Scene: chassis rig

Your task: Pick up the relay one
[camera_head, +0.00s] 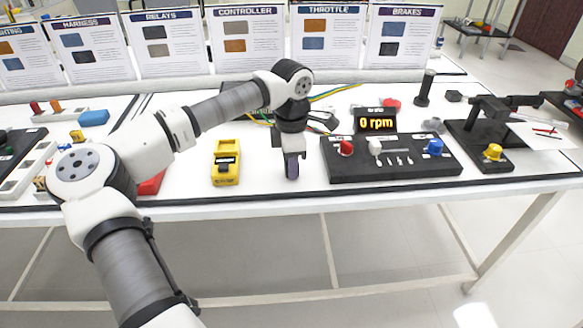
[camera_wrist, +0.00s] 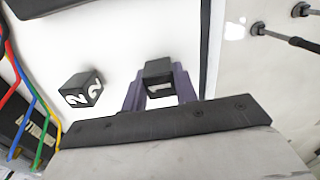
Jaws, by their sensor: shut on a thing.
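Relay one is a small black cube marked "1" (camera_wrist: 159,79). It shows in the wrist view between the purple fingers of my gripper (camera_wrist: 160,92), which is shut on it. A second black cube marked "2" (camera_wrist: 82,90) sits on the white table to the left of my gripper in the wrist view, apart from it. In the head view my gripper (camera_head: 292,168) points down at the white table (camera_head: 258,190) near its front edge. I cannot make out relay one in the head view, nor tell whether it touches the table.
A yellow meter (camera_head: 226,163) stands left of my gripper in the head view. A black control panel (camera_head: 395,168) with knobs and a "0 rpm" display (camera_head: 377,123) stands to the right. Coloured wires (camera_wrist: 32,100) lie at the left in the wrist view. Labelled boards line the back.

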